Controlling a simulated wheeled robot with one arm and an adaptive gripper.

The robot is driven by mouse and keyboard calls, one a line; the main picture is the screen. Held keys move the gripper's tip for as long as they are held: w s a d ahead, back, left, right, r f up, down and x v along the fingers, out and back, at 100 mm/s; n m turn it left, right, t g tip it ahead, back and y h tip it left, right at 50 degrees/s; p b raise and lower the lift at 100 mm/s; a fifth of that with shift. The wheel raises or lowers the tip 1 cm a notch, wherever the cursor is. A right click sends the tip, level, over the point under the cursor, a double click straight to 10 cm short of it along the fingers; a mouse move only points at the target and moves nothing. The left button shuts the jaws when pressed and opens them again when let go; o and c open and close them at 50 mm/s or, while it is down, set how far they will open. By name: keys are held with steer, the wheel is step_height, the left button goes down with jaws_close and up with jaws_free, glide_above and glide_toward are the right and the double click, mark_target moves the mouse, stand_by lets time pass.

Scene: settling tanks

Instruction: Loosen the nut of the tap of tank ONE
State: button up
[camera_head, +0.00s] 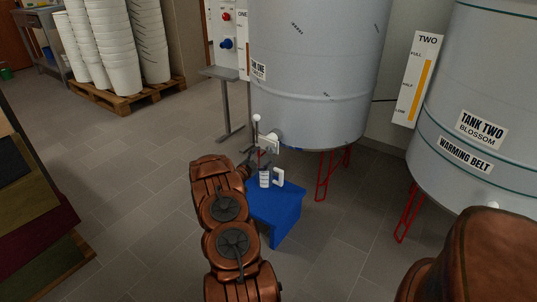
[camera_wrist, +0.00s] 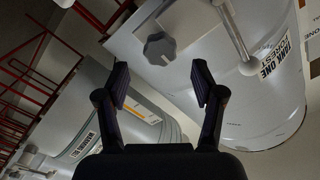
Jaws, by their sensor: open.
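Tank ONE (camera_head: 310,75) is a large pale grey drum, also close in the wrist view (camera_wrist: 270,110). Its white tap (camera_head: 270,143) sticks out low on the front, with a ball-ended lever (camera_head: 256,118). In the wrist view, a dark grey lobed nut (camera_wrist: 160,47) sits on the tap's white body (camera_wrist: 192,22), and the lever's ball (camera_wrist: 249,68) is to its right. My gripper (camera_wrist: 160,82) is open and empty, its fingers apart on either side below the nut in the picture, not touching it.
A blue stool (camera_head: 282,214) below the tap bears a white-handled measuring jug (camera_head: 265,179). Tank TWO (camera_head: 490,100) stands to the right on red legs. A stand with red and blue knobs (camera_head: 226,43) is left of tank ONE.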

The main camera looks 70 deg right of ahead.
mark_target(269, 151)
steer(key=shift+b+x, duration=0.5)
steer(key=shift+x, duration=2.05)
steer(key=shift+c, duration=0.2)
steer(key=c, duration=1.1)
